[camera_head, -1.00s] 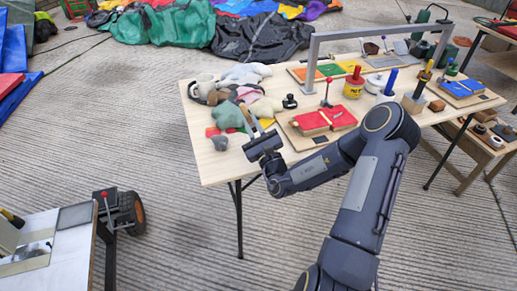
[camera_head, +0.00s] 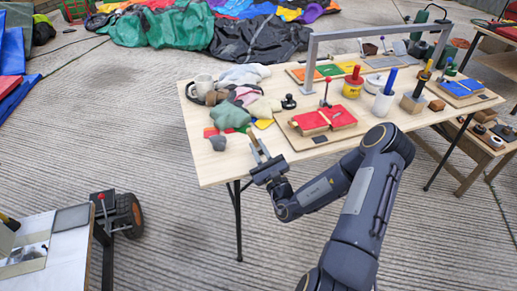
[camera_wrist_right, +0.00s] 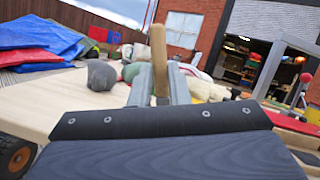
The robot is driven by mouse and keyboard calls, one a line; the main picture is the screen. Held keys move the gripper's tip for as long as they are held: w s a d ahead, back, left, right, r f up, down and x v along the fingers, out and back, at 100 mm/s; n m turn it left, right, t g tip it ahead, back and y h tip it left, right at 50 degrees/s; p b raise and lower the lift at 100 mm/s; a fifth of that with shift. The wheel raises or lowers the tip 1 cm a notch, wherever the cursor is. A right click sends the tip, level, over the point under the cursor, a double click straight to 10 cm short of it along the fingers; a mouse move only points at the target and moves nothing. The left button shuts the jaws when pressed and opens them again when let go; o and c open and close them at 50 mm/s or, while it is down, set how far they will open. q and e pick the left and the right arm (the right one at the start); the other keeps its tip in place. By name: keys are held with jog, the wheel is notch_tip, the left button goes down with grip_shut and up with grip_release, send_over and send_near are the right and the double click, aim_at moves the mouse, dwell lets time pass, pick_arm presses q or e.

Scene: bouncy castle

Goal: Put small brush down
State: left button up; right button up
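My right gripper (camera_head: 260,156) is at the near left part of the wooden table, close to its front edge. Its two grey fingers are closed on a light wooden handle, which I take to be the small brush (camera_wrist_right: 158,58). In the right wrist view the handle stands up between the fingers (camera_wrist_right: 159,88). The bristles cannot be made out. Whether the brush touches the table (camera_head: 219,169) cannot be told. My left gripper is not in view.
A pile of cloths and soft toys (camera_head: 232,113) lies beyond the gripper, with a grey lump (camera_head: 218,143) to its left. A red pad on a board (camera_head: 322,121) lies to the right. A grey metal frame (camera_head: 312,62) stands behind. The near left table corner is bare.

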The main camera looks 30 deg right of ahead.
jog(key=o, duration=0.4)
